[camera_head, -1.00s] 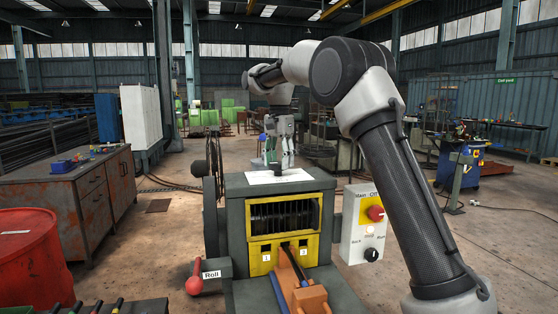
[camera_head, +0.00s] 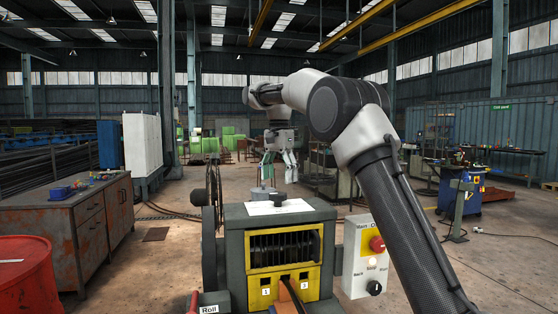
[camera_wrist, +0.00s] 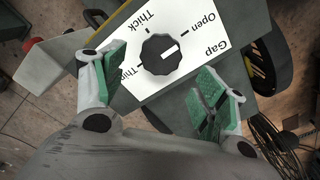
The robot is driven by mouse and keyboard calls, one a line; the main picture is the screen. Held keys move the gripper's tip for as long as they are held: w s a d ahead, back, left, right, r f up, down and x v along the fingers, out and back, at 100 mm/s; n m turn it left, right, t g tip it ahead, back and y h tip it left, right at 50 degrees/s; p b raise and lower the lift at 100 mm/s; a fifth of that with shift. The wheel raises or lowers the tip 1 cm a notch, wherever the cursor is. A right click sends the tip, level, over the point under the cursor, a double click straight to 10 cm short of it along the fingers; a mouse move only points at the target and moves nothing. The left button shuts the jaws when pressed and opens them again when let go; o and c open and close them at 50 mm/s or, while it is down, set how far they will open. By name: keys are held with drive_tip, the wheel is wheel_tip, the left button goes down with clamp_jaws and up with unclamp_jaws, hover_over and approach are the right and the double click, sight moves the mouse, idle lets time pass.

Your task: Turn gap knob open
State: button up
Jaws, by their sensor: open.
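The gap knob (camera_head: 278,197) is a dark round knob on a white label plate (camera_head: 262,209) on top of the grey machine. In the wrist view, the knob (camera_wrist: 161,55) has a short white mark that appears to face the tick by "Open". "Thick" and a partly hidden "Thin" are the other labels. My gripper (camera_head: 279,174) is open above the knob, with visible space between its tips and the plate. The gripper (camera_wrist: 160,88) also shows in the wrist view, its green-padded fingers apart on either side of the knob, holding nothing.
A control box (camera_head: 362,258) with a red button stands right of the machine. A yellow-framed roll opening (camera_head: 284,247) faces front. A rusty workbench (camera_head: 70,225) and red drum (camera_head: 28,275) are at left. Open floor lies between bench and machine.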

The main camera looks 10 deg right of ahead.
sight(279, 193)
wheel_tip(279, 193, up, 7)
idle(0.3)
drive_tip(key=shift+r, duration=0.1)
